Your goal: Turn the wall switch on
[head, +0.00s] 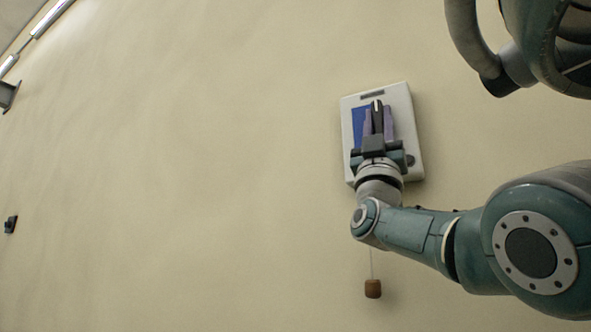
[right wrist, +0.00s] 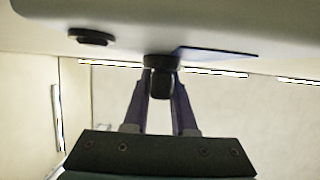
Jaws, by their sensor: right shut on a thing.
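The wall switch is a white box (head: 402,100) on the beige wall, with a blue panel (head: 358,122) on its left part. Its underside (right wrist: 215,22) fills the top of the right wrist view. A short black lever (right wrist: 160,82) sticks out from the box. My right gripper (head: 377,112) is in front of the box and covers part of its face. In the right wrist view, its two purple fingers (right wrist: 160,88) are shut on the black lever, one on each side. The lever's exact tilt is hard to tell. My left gripper is in neither view.
A round black knob (right wrist: 91,36) sits on the box, beside the lever. A brown pull weight (head: 372,289) hangs on a thin cord below. A small dark fitting (head: 10,224) is on the wall at the far left. The wall between is bare.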

